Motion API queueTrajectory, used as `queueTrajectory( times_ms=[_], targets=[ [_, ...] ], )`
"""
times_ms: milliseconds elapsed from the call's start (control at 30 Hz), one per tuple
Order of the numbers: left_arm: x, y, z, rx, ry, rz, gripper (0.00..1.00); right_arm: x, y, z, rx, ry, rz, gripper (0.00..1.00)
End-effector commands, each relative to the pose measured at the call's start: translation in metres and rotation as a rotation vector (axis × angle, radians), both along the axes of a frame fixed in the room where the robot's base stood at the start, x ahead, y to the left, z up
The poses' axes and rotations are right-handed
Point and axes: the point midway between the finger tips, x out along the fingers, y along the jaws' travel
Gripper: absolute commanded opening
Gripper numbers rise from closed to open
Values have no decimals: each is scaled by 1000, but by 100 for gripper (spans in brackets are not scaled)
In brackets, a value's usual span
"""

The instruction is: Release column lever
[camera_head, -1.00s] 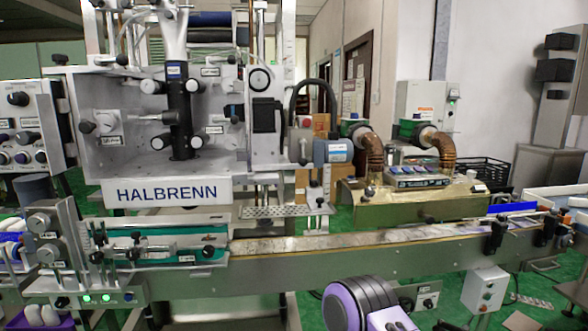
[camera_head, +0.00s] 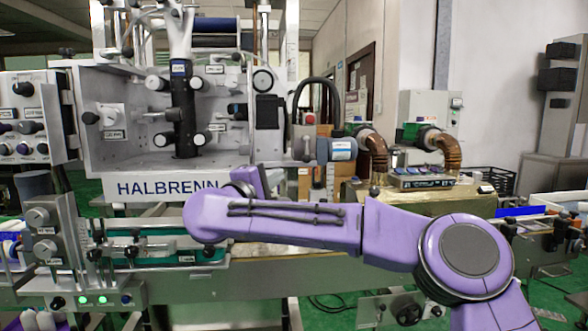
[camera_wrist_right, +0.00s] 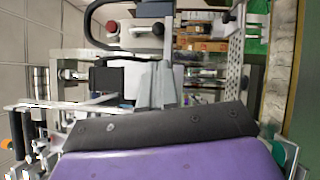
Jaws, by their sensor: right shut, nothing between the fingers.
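The column (camera_head: 263,40) is an upright post at the right side of the HALBRENN machine (camera_head: 165,188). It carries a round knob (camera_head: 262,80) and a black block (camera_head: 268,112). I cannot make out for sure which part is the column lever. My right gripper (camera_head: 250,180) is in front of the column's lower part, below the black block; its fingertips are hidden in the head view. In the right wrist view its grey fingers (camera_wrist_right: 157,85) are together and empty, near machine parts; contact cannot be told. My left gripper is not in view.
My right arm crosses in front of the conveyor (camera_head: 220,283) and hides much of it. A grey applicator head with a black hose (camera_head: 330,150) stands right of the column. A brass-coloured box with copper pipes (camera_head: 374,150) is farther right. Green floor shows below.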

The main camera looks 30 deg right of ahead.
Motion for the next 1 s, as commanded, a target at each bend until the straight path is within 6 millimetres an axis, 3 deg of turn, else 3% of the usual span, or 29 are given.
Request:
queueTrajectory(
  times_ms=[367, 800, 1000],
  targets=[
    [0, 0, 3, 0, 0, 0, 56, 2, -4, 2, 6, -5, -2, 0],
    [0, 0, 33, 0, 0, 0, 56, 49, -66, 12, 4, -1, -2, 0],
    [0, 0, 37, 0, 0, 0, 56, 59, -79, 12, 3, -3, 0, 0]
  ],
)
